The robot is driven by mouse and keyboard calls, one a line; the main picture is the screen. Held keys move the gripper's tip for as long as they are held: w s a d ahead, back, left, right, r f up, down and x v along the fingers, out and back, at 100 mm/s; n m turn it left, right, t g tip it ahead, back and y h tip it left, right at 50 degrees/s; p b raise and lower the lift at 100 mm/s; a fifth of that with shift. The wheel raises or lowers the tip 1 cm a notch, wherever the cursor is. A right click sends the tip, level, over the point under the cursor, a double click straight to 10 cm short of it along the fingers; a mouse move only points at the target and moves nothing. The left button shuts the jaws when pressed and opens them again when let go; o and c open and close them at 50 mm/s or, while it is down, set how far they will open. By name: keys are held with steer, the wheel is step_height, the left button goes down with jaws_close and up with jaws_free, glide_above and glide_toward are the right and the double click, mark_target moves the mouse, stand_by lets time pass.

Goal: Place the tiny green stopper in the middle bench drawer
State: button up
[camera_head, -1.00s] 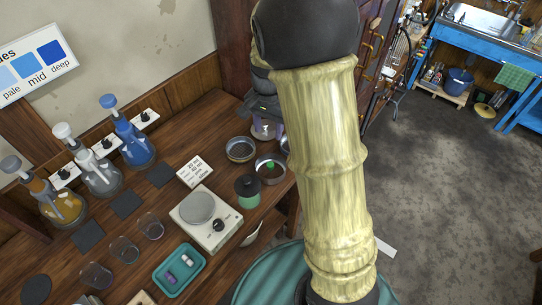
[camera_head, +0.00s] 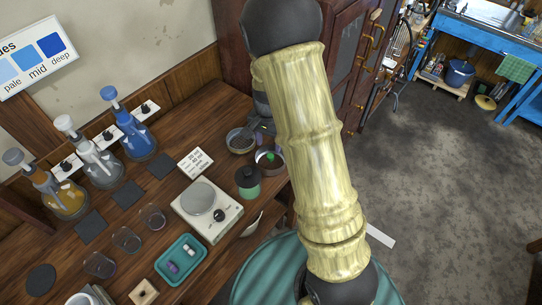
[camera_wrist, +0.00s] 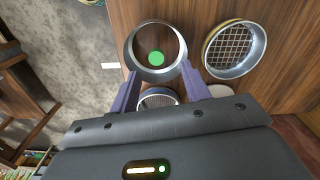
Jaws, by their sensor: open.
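The tiny green stopper (camera_head: 270,156) sits inside a round metal-rimmed dish (camera_head: 268,170) near the bench's right end. In the wrist view the stopper (camera_wrist: 156,58) shows as a bright green disc in the dish (camera_wrist: 133,62). My gripper (camera_wrist: 160,86) is open and empty, its two purple fingers apart, just short of that dish in the picture. In the head view my gripper is mostly hidden by the arm, close behind the dishes. The middle bench drawer cannot be made out in either view.
A mesh-bottomed sieve (camera_wrist: 236,50) lies beside the dish. Flasks (camera_head: 135,138) line the wall. Open floor (camera_head: 450,200) lies to the right.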

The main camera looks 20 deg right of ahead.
mark_target(270, 155)
step_height(270, 155, down, 2)
steer(key=shift+f, duration=0.2)
steer(key=shift+s+f+p, duration=0.1)
steer(key=shift+f+p, duration=0.2)
steer(key=shift+f, duration=0.15)
steer(key=f, duration=0.4)
steer(key=shift+d+f+p, duration=0.15)
steer(key=shift+d+p, duration=0.05)
steer(key=shift+p, duration=0.2)
steer(key=shift+c, duration=0.2)
jaws_close()
